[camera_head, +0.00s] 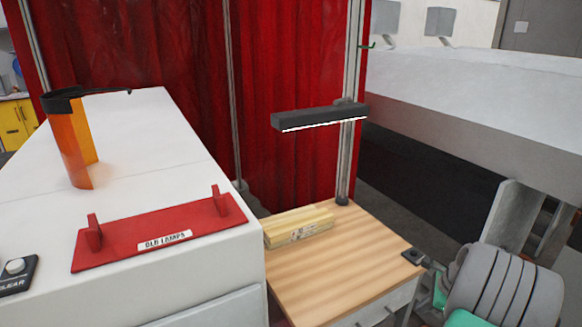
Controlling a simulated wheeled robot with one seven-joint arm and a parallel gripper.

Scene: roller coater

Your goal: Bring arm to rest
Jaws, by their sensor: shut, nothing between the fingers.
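I cannot make out my gripper or its fingertips in the head view. A grey ribbed, rounded body with green parts fills the lower right corner, beside the wooden table's right edge. I cannot tell for sure whether it is part of my arm.
A white cabinet top (150,185) at left bears a red tray (110,242) labelled "OLD LAMPS" and an orange visor (70,145). A wooden table (345,255) bears a pale wooden block (300,228). A black lamp bar (320,117) hangs above. Red curtains (170,60) stand behind.

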